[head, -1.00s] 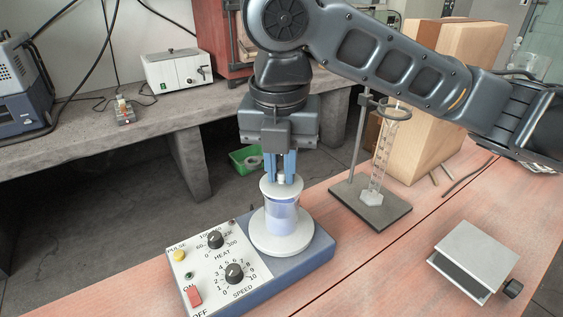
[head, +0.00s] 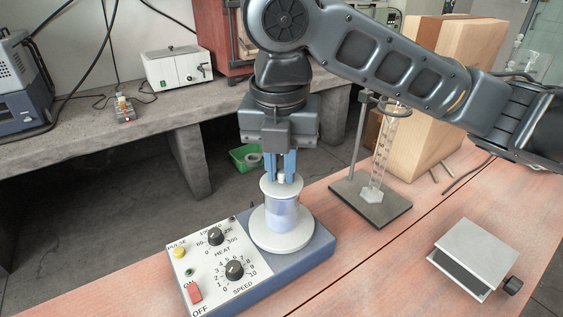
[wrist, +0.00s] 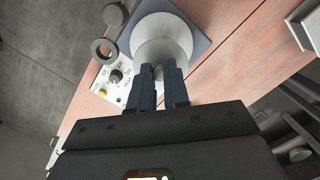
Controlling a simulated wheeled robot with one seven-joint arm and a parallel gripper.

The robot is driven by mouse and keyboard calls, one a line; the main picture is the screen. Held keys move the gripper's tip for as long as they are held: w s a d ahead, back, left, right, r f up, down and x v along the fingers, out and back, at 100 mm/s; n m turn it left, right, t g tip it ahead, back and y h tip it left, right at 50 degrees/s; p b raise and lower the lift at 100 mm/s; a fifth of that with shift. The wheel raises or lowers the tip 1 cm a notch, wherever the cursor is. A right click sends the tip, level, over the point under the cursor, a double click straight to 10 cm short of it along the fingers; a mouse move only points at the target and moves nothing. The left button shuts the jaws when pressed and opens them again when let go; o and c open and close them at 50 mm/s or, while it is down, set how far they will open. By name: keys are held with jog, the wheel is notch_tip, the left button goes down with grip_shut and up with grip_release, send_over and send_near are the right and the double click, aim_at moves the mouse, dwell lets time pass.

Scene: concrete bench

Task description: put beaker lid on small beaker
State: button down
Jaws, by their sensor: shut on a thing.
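The small beaker (head: 282,214) is clear with a bluish tint and stands upright on the round white plate of the hotplate stirrer. The beaker lid (head: 270,191) is a pale disc with a small knob, at the top of the beaker and lined up over its mouth. I cannot tell whether the lid rests fully on the rim. My gripper (head: 286,180) points straight down from above and is shut on the lid's knob. In the wrist view, my gripper (wrist: 159,72) is over the lid (wrist: 158,48), which hides the beaker.
The hotplate stirrer (head: 222,262) has knobs and switches on its front. A stand with a ring and glass column (head: 381,165) is to the right, with a wooden block (head: 446,90) behind. A metal jack (head: 474,251) is at the right. The bench between is clear.

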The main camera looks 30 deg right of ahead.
aim_at(282, 171)
jog(key=shift+f, duration=0.2)
jog(key=c, duration=0.6)
grip_release()
jog(key=shift+r+p, duration=3.2)
jog(key=shift+r, duration=0.35)
